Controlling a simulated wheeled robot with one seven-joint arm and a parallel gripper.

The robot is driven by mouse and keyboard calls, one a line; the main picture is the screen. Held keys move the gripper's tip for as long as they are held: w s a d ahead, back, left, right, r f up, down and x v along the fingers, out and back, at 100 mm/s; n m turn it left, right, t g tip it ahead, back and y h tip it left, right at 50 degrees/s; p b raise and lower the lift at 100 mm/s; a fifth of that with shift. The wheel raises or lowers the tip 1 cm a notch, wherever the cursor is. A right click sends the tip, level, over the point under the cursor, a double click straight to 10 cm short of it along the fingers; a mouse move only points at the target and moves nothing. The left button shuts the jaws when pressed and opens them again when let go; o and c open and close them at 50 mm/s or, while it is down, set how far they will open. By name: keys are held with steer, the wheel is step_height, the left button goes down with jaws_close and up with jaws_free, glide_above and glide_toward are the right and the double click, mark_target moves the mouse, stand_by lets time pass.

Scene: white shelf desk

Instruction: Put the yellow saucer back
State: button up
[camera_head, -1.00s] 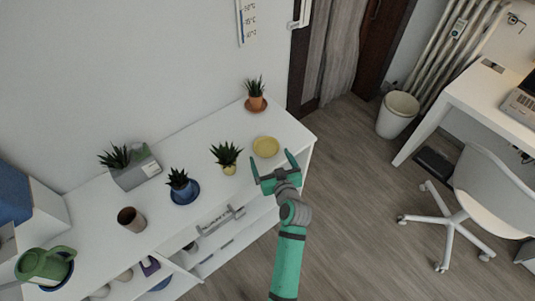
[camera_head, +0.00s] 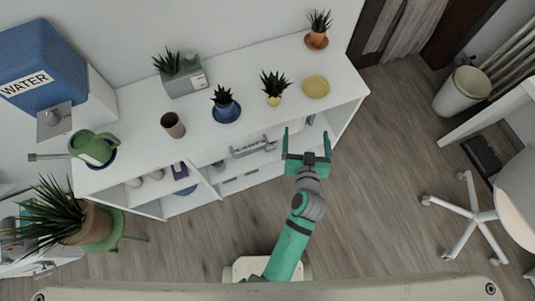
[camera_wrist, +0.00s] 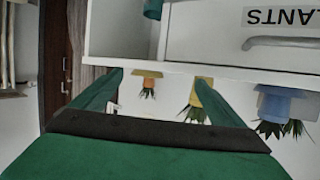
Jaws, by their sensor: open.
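The yellow saucer (camera_head: 316,86) lies empty on top of the white shelf (camera_head: 345,95), near its right end. It stands to the right of the plant in a small yellow pot (camera_head: 274,100). My gripper (camera_head: 307,140) is open and empty, in front of the shelf's front edge and apart from the saucer. In the wrist view the scene is upside down. My open fingers (camera_wrist: 160,85) point toward the shelf front, with nothing between them held.
A plant on an orange saucer (camera_head: 316,41) stands at the far right corner. A plant on a blue saucer (camera_head: 226,112), a brown cup (camera_head: 172,125) and a green watering can (camera_head: 92,147) stand further left. A drawer with upside-down lettering (camera_wrist: 280,18) shows in the wrist view.

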steer(key=s+a+f, duration=0.1)
steer(key=s+a, duration=0.7)
steer(key=s, duration=0.6)
steer(key=s+a+r, duration=0.2)
steer(key=s+r, duration=0.2)
steer(key=s, duration=0.2)
steer(key=s+a+r+n+t+y, duration=0.1)
steer(key=s+a+r, duration=0.2)
steer(key=s, duration=0.4)
steer(key=shift+a+r+n, duration=0.3)
steer(key=shift+a+r, duration=0.05)
